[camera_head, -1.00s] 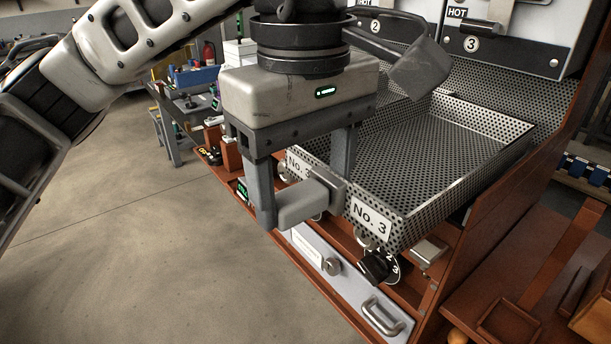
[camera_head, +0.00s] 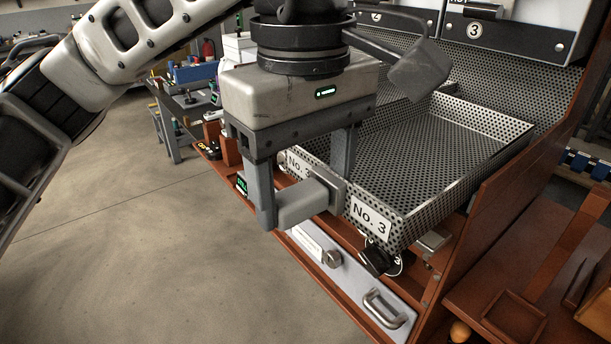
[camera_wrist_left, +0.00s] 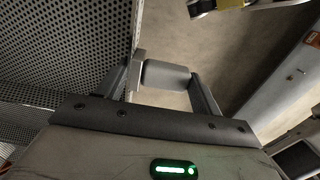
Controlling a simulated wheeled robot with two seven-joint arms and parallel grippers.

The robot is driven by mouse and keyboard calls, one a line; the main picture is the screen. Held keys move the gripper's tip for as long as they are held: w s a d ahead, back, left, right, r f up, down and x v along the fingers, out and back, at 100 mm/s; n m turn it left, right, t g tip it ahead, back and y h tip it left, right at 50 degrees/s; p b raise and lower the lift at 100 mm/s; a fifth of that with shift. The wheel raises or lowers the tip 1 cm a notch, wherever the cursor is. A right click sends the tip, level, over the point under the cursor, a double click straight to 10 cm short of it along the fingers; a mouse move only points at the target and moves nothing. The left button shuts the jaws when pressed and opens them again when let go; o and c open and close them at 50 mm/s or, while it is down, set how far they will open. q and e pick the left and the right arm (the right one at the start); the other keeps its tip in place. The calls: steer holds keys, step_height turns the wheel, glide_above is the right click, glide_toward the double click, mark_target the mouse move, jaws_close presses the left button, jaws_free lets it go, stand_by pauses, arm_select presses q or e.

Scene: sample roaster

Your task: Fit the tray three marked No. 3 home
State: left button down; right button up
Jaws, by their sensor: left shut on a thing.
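The tray marked No. 3 (camera_head: 488,158) is an open perforated metal tray with a white "No. 3" label (camera_head: 370,218) on its front wall. My left gripper (camera_head: 322,192) is shut on the front wall, left of that label. The tray is held level-looking, low in front of the "3" panel (camera_head: 515,40). Whether its underside touches the machine is hidden. In the left wrist view the perforated metal (camera_wrist_left: 65,50) lies left of the left gripper (camera_wrist_left: 150,78). My right gripper is not in view.
A second "No." label (camera_head: 298,162), its digit partly covered, shows behind my left gripper. A black knob (camera_head: 376,260) sits just below the tray's front corner. A reddish wooden side panel (camera_head: 490,215) stands close on the right. A pale front panel with a handle (camera_head: 385,310) lies below.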

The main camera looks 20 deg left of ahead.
mark_target(388, 176)
arm_select(q)
steer(key=shift+f, duration=0.15)
steer(key=shift+f+b, duration=0.35)
steer(key=shift+b, duration=0.15)
steer(key=shift+w+d, duration=0.1)
steer(key=shift+w+d+p, duration=0.45)
steer(key=shift+w+d, duration=0.65)
steer(key=shift+w, duration=0.3)
steer(key=shift+w+d+p, duration=0.45)
steer(key=shift+w+d, duration=0.6)
steer(key=shift+w, duration=0.3)
steer(key=shift+w+d+p, duration=0.55)
steer(key=shift+w+d, duration=0.25)
steer(key=shift+w, duration=0.2)
steer(key=shift+w+d+p, duration=0.55)
steer(key=shift+w+d, duration=0.2)
steer(key=shift+w, duration=0.25)
steer(key=shift+c, duration=1)
jaws_free()
